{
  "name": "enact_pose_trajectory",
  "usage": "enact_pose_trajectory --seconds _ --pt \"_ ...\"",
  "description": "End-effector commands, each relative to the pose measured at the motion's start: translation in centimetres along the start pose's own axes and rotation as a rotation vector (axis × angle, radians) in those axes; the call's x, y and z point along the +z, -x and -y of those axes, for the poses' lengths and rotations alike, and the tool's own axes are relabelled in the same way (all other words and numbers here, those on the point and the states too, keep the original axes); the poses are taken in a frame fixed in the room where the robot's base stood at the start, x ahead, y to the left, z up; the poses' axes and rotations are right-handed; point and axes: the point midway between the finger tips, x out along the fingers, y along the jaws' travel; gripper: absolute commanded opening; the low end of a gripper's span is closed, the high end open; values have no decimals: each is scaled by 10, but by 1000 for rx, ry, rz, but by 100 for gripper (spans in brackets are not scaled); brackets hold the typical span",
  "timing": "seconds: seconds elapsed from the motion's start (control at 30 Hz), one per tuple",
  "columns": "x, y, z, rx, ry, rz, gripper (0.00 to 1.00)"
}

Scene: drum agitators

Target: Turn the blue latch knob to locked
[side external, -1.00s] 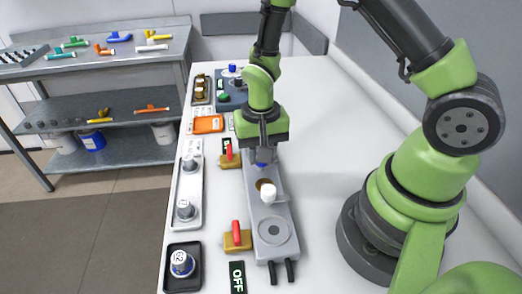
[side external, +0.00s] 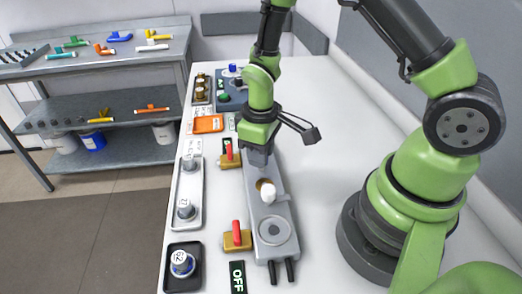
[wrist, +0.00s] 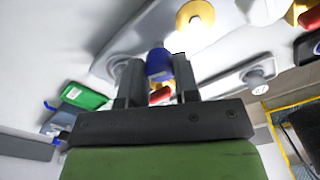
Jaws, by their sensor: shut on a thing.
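The blue latch knob (wrist: 158,62) shows between my two fingers in the wrist view. My gripper (wrist: 157,75) is shut on it, with a finger on each side. In the side view my gripper (side external: 258,158) points down over the far end of a grey housing (side external: 281,214), and its fingers hide the knob there. The knob's pointer and any lock marking cannot be made out.
The bench right of the housing is clear.

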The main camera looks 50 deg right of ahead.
Motion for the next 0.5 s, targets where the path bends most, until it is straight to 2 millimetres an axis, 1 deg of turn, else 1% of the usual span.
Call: enact_pose_trajectory --seconds 0.2,0.5 --pt "1 0 0 -1 149 3 5" --pt "1 0 0 -2 265 3 5"
